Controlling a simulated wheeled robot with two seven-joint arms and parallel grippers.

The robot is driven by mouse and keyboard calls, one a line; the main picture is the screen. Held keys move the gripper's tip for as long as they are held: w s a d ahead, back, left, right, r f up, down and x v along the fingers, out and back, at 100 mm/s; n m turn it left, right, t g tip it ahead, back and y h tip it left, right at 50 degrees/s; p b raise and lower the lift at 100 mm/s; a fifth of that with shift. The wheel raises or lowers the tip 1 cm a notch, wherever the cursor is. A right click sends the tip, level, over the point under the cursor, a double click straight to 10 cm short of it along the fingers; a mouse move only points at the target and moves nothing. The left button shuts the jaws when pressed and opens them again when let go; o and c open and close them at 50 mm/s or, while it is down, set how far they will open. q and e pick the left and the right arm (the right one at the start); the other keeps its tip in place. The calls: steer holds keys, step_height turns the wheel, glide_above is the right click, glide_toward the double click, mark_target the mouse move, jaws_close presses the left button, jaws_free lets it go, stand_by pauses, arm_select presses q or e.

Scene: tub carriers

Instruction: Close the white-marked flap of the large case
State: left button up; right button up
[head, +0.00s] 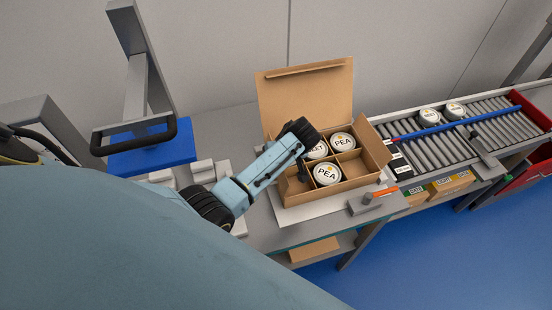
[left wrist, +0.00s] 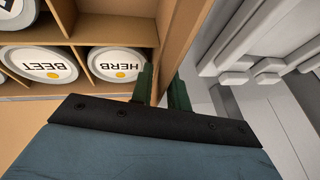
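The large case (head: 345,188) is an open cardboard box with dividers. White tubs stand in it, among them a PEA tub (head: 327,174). Its tall back flap (head: 303,100) stands up, and a right side panel (head: 373,146) leans outward. I cannot make out a white mark on any flap. My left gripper (head: 303,172) is at the case's left side, its fingers mostly hidden in the head view. In the left wrist view its green fingers (left wrist: 161,90) stand apart on either side of a cardboard panel (left wrist: 180,45), beside the HERB tub (left wrist: 118,63). Firm contact cannot be told. My right gripper is not visible.
A roller conveyor (head: 440,145) with two tubs runs off to the right, with a blue rail (head: 470,122) along it. A blue block (head: 150,155) and grey fixtures (head: 203,172) stand left of the case. An orange-tipped clamp (head: 384,193) sits at its front right.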

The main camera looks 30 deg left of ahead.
arm_select(q)
steer(key=shift+o, duration=0.6)
steer(key=shift+d+r, duration=0.1)
steer(key=shift+r, duration=0.1)
steer(key=v, duration=1.3)
steer(key=shift+b, duration=0.3)
